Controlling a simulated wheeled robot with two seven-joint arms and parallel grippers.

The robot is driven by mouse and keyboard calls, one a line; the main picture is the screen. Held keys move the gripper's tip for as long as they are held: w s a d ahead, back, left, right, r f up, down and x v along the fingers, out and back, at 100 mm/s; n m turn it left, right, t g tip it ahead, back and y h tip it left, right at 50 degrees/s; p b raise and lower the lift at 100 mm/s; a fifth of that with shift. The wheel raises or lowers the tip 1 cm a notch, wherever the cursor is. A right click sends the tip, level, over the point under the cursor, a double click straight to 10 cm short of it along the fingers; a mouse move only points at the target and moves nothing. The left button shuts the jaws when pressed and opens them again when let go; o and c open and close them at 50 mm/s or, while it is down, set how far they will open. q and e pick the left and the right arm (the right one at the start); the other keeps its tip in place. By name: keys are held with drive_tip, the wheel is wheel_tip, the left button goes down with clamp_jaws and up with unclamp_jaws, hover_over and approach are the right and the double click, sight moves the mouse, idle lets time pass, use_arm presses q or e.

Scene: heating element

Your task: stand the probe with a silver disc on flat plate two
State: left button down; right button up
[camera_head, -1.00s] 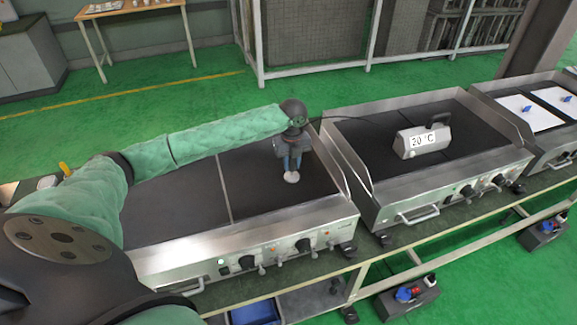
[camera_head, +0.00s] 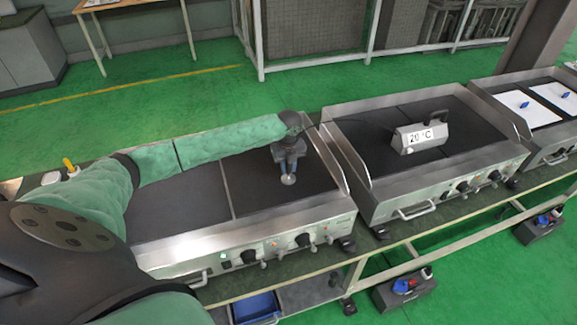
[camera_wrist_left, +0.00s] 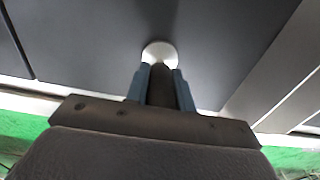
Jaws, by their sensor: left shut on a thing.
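My left gripper (camera_head: 287,164) is over the right-hand dark plate (camera_head: 262,193) of the nearest griddle. Its blue fingers are shut on the dark stem of the probe. The probe's silver disc (camera_head: 288,180) points down at the plate, below the fingertips. The wrist view shows the disc (camera_wrist_left: 160,52) beyond the fingers, over or on the dark surface; I cannot tell whether it touches. No plate number is readable. My right gripper is not in view.
A display box reading 20 °C (camera_head: 420,138) sits on the middle griddle (camera_head: 375,150), with a cable running left. The left-hand plate (camera_head: 178,205) is clear except for my arm above it. A raised metal wall (camera_head: 334,165) borders the right-hand plate.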

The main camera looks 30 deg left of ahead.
use_arm(q)
drive_tip(key=c, duration=1.2)
unclamp_jaws()
drive_tip(key=shift+f, duration=0.15)
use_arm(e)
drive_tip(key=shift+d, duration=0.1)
use_arm(q)
drive_tip(key=shift+r, duration=0.3)
wheel_tip(320, 180, up, 10)
drive_tip(key=b, duration=0.4)
drive_tip(key=shift+r+b, duration=0.25)
drive_tip(key=shift+b, duration=0.05)
drive_tip(key=shift+r, duration=0.6)
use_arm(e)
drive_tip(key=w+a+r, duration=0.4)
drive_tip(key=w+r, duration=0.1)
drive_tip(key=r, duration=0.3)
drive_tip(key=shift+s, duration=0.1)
